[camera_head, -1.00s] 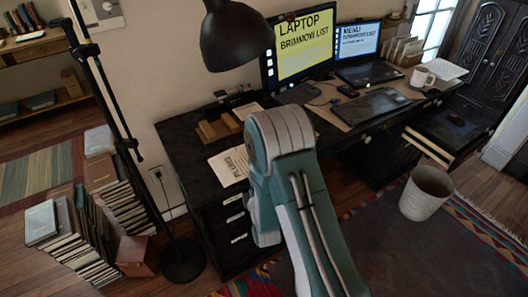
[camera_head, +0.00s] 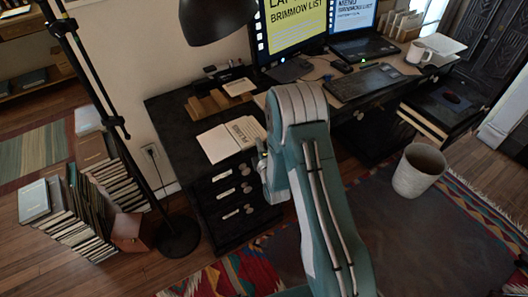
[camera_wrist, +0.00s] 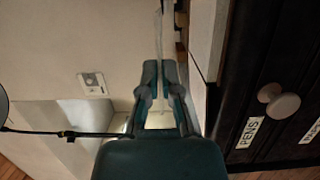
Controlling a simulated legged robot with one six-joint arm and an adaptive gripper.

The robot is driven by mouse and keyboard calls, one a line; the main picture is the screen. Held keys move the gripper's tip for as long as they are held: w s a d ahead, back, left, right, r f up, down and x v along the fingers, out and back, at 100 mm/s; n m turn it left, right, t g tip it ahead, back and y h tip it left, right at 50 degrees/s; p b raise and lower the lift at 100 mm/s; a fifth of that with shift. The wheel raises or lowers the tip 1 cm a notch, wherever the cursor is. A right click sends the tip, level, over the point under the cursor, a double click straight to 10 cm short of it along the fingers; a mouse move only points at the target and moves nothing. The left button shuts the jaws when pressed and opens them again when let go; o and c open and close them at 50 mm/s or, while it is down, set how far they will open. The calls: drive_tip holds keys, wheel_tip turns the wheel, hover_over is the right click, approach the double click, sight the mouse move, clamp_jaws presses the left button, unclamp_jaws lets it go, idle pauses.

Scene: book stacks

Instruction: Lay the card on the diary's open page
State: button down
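An open white book (camera_head: 222,141), which looks like the diary, lies on the left end of the dark desk; printed lettering shows on its right part, too blurred to read. My gripper (camera_head: 262,150) is just right of it, by the desk's front edge, mostly hidden behind my arm. In the wrist view my gripper's fingers (camera_wrist: 161,68) are close together. A thin pale strip (camera_wrist: 159,35), seen nearly edge-on, rises from between the fingertips and looks like the card. The pale edge right of the fingers cannot be identified.
Dark drawers with round knobs (camera_wrist: 278,102) and a "PENS" label (camera_wrist: 250,132) are close on the right. A wooden organiser (camera_head: 215,104) stands behind the book. A floor lamp (camera_head: 178,235) and book stacks are left; a waste bin (camera_head: 419,171) is right.

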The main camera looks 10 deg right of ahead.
drive_tip(key=f, duration=0.1)
drive_tip(key=d+f, duration=0.1)
drive_tip(key=f, duration=0.3)
drive_tip(key=shift+w+d+f, duration=0.25)
drive_tip(key=shift+w, duration=0.05)
drive_tip(key=shift+a, duration=0.1)
drive_tip(key=c, duration=0.8)
unclamp_jaws()
drive_tip(key=shift+a, duration=0.1)
